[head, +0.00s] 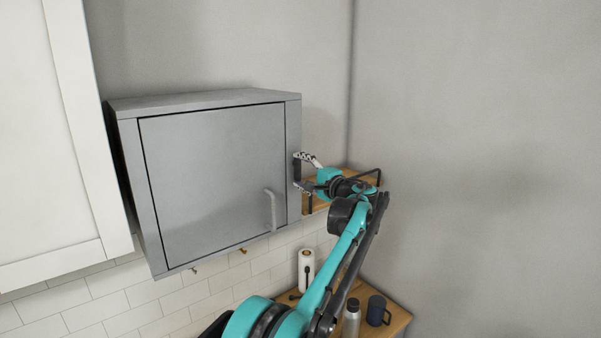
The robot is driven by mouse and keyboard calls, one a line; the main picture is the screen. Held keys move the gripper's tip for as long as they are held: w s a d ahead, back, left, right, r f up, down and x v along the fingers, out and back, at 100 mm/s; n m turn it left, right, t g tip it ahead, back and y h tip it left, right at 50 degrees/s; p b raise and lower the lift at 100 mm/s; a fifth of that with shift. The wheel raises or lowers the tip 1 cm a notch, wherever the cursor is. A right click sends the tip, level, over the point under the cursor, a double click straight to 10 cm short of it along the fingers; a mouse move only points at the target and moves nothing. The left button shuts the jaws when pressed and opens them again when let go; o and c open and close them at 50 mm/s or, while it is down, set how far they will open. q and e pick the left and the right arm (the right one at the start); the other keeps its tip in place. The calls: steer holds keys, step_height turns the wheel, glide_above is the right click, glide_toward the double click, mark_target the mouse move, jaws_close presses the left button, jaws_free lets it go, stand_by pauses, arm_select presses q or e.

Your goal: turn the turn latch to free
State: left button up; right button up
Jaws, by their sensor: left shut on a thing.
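A grey wall cabinet (205,185) hangs in the middle of the view with its door (215,170) closed. A light grey bar handle (271,210) is at the lower right of the door. My left gripper (298,171) is at the right edge of the cabinet's front frame, right of the door and above the handle. Its fingers are shut on a small dark piece there, which looks like the turn latch (296,172). The fingers mostly hide the latch, so I cannot tell how it is turned. My right gripper is not in view.
A wooden shelf (351,180) with black brackets is behind my left wrist. Below stand a paper towel roll (306,268), a metal bottle (352,318) and a dark mug (377,311) on a wooden counter (400,319). A white cupboard (55,140) is at the left.

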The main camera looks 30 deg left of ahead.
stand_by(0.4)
arm_select(q)
steer(key=o, duration=1.2)
steer(key=shift+c, duration=0.2)
steer(key=v, duration=1.2)
steer(key=shift+s+f, duration=0.1)
